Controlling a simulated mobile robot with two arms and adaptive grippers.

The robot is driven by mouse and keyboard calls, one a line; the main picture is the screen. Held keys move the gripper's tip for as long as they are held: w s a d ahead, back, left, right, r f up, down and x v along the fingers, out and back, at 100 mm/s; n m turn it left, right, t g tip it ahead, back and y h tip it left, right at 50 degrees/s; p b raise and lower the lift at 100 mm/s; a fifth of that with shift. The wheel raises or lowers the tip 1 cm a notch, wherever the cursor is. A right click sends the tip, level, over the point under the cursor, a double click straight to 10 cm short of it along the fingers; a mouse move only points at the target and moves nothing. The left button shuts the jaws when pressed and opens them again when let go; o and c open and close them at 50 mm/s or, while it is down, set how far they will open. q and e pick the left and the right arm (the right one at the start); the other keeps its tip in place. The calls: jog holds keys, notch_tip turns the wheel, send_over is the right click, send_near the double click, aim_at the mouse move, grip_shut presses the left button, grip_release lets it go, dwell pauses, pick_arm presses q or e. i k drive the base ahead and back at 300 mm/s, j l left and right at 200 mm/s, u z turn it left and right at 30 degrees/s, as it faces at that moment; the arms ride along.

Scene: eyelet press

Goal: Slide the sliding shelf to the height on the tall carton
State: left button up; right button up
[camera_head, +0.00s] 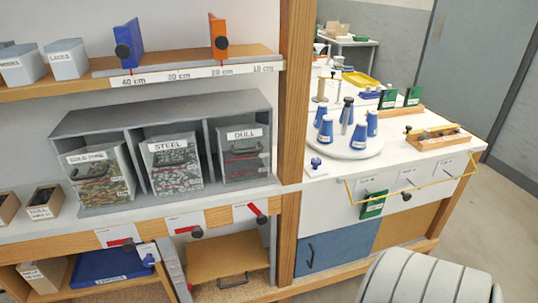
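No thing in view is clearly the tall carton, and I see no height written on a carton. I cannot tell for sure which part is the sliding shelf. A brown board (228,255) with a dark handle at its front sits low in the rack. Beside its left edge is a narrow grey upright strip (173,268) with marks too small to read. A blue knob (148,261) is near that strip, under a small white label. Neither of my grippers is in view.
A ruler rail (185,74) holds a blue stop (129,46) and an orange stop (219,36). A grey cubby (165,115) holds labelled bins. A wooden post (295,130) divides the rack from the white bench (400,160). A grey ribbed thing (430,278) fills the lower right.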

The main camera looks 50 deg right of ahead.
aim_at(216, 258)
jog(key=k+z, duration=0.2)
jog(key=z, duration=0.9)
jog(key=u, duration=1.35)
jog(key=z, duration=1.35)
